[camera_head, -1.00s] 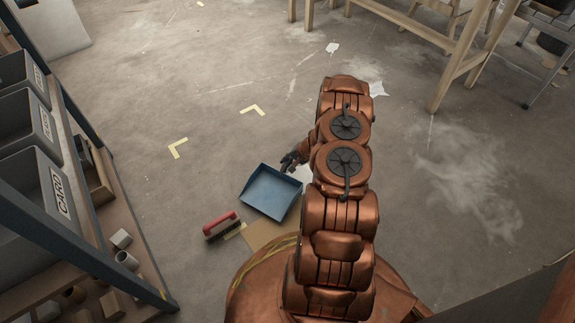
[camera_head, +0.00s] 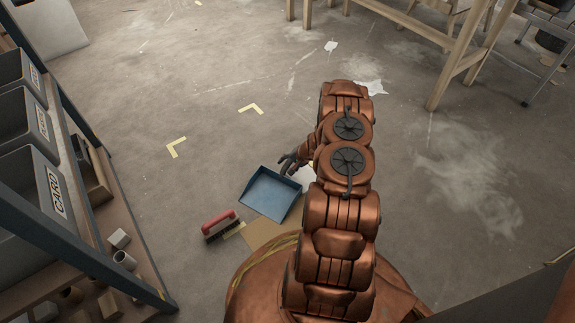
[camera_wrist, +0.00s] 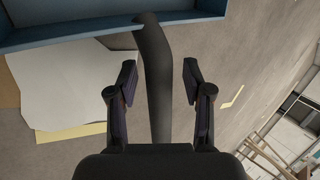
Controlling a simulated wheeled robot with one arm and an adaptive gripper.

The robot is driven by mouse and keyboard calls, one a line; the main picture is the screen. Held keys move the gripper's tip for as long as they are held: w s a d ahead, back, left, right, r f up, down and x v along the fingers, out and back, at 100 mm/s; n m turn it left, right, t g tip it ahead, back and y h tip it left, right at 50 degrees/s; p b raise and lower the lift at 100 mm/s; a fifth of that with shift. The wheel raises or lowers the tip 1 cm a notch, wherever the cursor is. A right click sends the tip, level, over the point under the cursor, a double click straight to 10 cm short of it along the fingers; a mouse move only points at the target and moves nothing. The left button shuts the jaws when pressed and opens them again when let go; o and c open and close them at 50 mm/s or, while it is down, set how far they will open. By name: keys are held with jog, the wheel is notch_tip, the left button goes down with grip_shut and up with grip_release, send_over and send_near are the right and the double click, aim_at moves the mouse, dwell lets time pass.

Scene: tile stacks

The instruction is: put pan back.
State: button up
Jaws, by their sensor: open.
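The pan is a blue dustpan (camera_head: 270,195) that lies on the floor left of my arm in the head view. Part of its blue body (camera_wrist: 50,22) crosses the top of the wrist view, with its dark handle (camera_wrist: 154,95) running down from it. My gripper (camera_head: 290,164) is at the pan's far edge in the head view. In the wrist view my gripper (camera_wrist: 158,78) is open, one finger on each side of the handle, with gaps between. My arm hides part of the floor beside the pan.
A red-handled brush (camera_head: 219,226) lies left of the pan. Yellow corner marks (camera_head: 250,108) and white paper-like scraps (camera_head: 306,177) are on the floor. A shelf with grey bins (camera_head: 40,190) stands left. A wooden table (camera_head: 455,65) stands back right.

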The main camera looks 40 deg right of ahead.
jog(key=p+v, duration=0.4)
jog(key=v, duration=0.8)
jog(key=w+a+r+n+y, duration=0.1)
jog(key=w+a+r+n, duration=0.15)
jog(key=a+r, duration=0.45)
jog(key=w+a+r+n+y, duration=0.2)
jog(key=w+a+r, duration=0.2)
jog(key=a+r, duration=0.25)
jog(key=s+a+r+n+g+y, duration=0.1)
jog(key=s+a+r+n+g, duration=0.3)
jog(key=a+r, duration=1.1)
jog(key=s+a+r+n+g+h, duration=0.1)
jog(key=s+a+r+n+g, duration=0.1)
jog(key=s+a+r, duration=0.4)
jog(key=s+a+r+n+g+h, duration=0.15)
jog(key=s+a, duration=0.25)
jog(key=s, duration=0.5)
jog(key=s+d+r+n+g+h, duration=0.1)
jog(key=s+r+h, duration=0.1)
jog(key=s, duration=0.6)
jog(key=s+d+r+g+h, duration=0.1)
jog(key=s+r+h, duration=0.1)
jog(key=s, duration=0.6)
jog(key=shift+r+n, duration=0.4)
jog(key=shift+r, duration=0.1)
